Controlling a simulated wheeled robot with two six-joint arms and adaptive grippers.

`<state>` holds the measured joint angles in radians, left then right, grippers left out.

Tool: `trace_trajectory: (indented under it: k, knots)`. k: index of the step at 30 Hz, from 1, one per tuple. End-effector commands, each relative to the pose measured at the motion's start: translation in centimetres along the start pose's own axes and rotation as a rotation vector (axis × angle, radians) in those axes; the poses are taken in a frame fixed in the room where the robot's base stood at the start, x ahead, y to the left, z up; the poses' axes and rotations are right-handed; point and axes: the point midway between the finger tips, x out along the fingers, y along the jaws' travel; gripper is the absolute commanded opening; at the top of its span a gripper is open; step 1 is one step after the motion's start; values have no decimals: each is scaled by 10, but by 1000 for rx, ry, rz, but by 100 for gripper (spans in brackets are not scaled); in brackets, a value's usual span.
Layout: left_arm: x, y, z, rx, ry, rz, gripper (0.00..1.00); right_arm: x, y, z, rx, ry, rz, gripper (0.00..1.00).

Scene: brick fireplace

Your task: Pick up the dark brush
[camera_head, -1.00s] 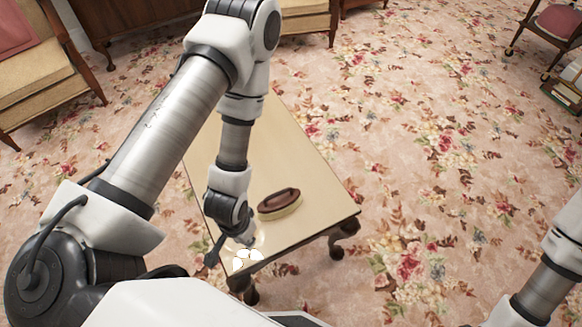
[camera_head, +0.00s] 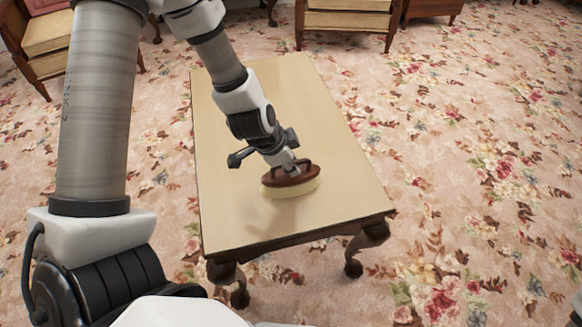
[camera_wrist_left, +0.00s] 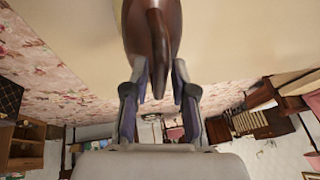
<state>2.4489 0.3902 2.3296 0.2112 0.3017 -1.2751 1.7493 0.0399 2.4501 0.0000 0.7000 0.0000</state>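The dark brush (camera_head: 283,181) has a reddish-brown back with a raised handle and pale bristles. It rests bristles-down on the light tabletop (camera_head: 330,217). My left gripper (camera_head: 289,168) reaches down to the brush from above and behind and partly covers its handle. In the left wrist view the brush (camera_wrist_left: 132,28) lies ahead, its handle end between the two fingers (camera_wrist_left: 159,78). The fingers are apart, with a gap visible on each side of the handle. My right gripper is not in view.
The small table has curved dark legs (camera_head: 366,240) and stands on a floral carpet (camera_head: 480,170). The rest of its top is clear. Chairs (camera_head: 347,20) stand beyond it at the back.

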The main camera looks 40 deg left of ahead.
Motion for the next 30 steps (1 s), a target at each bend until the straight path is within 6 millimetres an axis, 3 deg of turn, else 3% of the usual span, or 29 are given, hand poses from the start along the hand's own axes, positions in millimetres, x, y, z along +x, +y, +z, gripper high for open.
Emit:
trace_trajectory:
  k: [7,8,9,10,23,30]
  knots:
    - [4,0,0,0,0,1,26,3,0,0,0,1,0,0]
    - [4,0,0,0,0,1,19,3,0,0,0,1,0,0]
    - [4,0,0,0,0,1,4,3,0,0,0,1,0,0]
    - [4,0,0,0,0,1,0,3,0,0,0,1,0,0]
    - [1,-1,-2,0,0,1,0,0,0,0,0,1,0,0]
    - [-23,-6,-12,0,1,0,0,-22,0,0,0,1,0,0]
